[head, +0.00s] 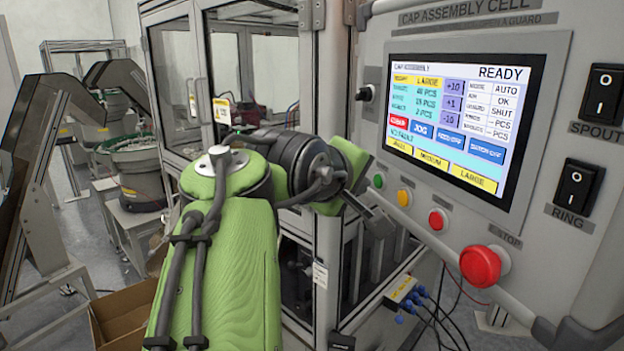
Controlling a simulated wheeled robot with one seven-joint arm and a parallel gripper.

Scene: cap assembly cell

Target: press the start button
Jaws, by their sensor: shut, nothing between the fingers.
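The green button (378,181) sits on the grey control panel (540,260), at the left end of a row below the screen. I take it for the start button; its label is not readable. My gripper (380,224) is shut and empty, seen edge-on at the end of my green arm. In the picture it is just below the green button and left of the yellow button (403,197). I cannot tell the gap in depth between the gripper and the panel.
A red button (437,219) and a large red stop knob (480,266) continue the row. The screen (460,125) reads READY. Black SPOUT (602,93) and RING (576,191) switches are at right. The glass-doored guard (270,80) stands behind my arm.

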